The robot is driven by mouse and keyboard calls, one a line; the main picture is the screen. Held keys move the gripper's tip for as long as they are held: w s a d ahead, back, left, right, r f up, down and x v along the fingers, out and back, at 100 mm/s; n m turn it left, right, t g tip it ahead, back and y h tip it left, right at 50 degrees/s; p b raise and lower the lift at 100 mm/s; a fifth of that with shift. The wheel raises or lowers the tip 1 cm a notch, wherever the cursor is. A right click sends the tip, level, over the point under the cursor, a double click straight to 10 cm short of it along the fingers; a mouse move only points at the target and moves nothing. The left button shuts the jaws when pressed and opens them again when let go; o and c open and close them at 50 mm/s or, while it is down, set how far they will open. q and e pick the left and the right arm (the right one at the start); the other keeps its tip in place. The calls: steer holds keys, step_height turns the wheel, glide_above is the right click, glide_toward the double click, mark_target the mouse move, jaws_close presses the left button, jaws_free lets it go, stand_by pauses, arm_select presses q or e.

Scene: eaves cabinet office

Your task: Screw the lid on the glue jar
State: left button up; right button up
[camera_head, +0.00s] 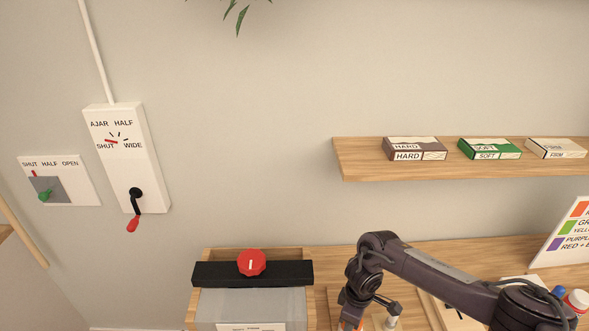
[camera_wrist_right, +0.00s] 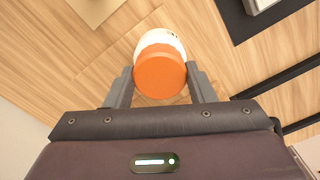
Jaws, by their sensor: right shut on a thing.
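My right gripper (camera_wrist_right: 160,76) is shut on the orange lid (camera_wrist_right: 162,78), with one finger on each side of it in the right wrist view. The white glue jar (camera_wrist_right: 158,38) shows just beyond the lid, in line with it. I cannot tell whether the lid is seated on the jar or only over it. In the head view my right arm reaches in from the right and its gripper (camera_head: 362,312) points down at the bottom edge, with a bit of orange below it. My left gripper is not in view.
A wooden tabletop (camera_head: 420,258) runs along the wall. A black bar with a red knob (camera_head: 251,263) stands to the left. A red-capped bottle (camera_head: 577,300) is at the far right. A shelf (camera_head: 360,160) with boxes hangs above. A dark tray (camera_wrist_right: 240,22) shows in the wrist view.

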steer(key=m+p, duration=0.1)
steer(key=m, duration=0.1)
steer(key=m+p, duration=0.1)
steer(key=p, duration=0.1)
steer(key=m+p, duration=0.2)
steer(key=shift+r+m, duration=0.25)
steer(key=shift+m, duration=0.05)
steer(key=shift+f+m+p, duration=0.1)
steer(key=shift+m+p, duration=0.35)
steer(key=shift+m, duration=0.15)
steer(key=shift+w+f+m+b, duration=0.1)
steer(key=shift+f+m+b, duration=0.15)
steer(key=shift+m, duration=0.35)
steer(key=shift+r, duration=0.1)
steer(key=o, duration=1.2)
steer(key=shift+c, duration=0.2)
